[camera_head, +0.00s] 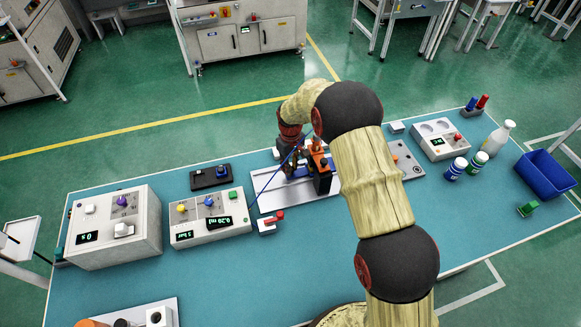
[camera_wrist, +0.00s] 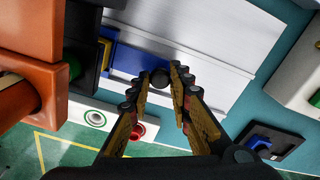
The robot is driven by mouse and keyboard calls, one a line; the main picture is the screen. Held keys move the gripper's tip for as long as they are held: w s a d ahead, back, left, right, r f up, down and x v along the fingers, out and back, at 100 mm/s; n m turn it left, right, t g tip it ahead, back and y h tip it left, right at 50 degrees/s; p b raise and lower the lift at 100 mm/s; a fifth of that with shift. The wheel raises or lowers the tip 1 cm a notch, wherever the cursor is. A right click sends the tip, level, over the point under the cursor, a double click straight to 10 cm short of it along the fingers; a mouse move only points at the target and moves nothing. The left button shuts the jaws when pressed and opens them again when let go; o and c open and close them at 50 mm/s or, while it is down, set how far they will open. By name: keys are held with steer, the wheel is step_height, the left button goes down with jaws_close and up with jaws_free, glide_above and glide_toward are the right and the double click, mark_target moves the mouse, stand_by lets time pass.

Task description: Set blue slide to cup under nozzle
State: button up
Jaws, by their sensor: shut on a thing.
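The blue slide (camera_wrist: 135,66) lies along the pale metal rail plate (camera_wrist: 225,40) in the wrist view; part of it also shows in the head view (camera_head: 299,172). My gripper (camera_wrist: 160,80) is shut on a dark round knob (camera_wrist: 159,77) at the slide's near end. In the head view my gripper (camera_head: 292,160) is low over the plate, just left of an orange and black upright unit (camera_head: 319,170). That unit's black block (camera_wrist: 86,45) stands at the slide's left in the wrist view. I cannot make out a nozzle or a cup.
A thin blue line runs left toward a grey control box (camera_head: 209,218). A larger box (camera_head: 115,228) stands left. Bottles (camera_head: 478,160) and a blue bin (camera_head: 546,174) are right. The table's front middle is clear.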

jaws_close()
steer(key=s+a, duration=0.1)
steer(key=a, duration=0.2)
steer(key=s+a, duration=0.1)
steer(key=a, duration=0.3)
steer(key=s+a, duration=0.1)
steer(key=a, duration=0.3)
steer(key=o, duration=0.8)
jaws_free()
steer(key=shift+s+a, duration=0.1)
steer(key=shift+o, duration=0.7)
steer(key=shift+r, duration=0.15)
step_height(320, 180, up, 12)
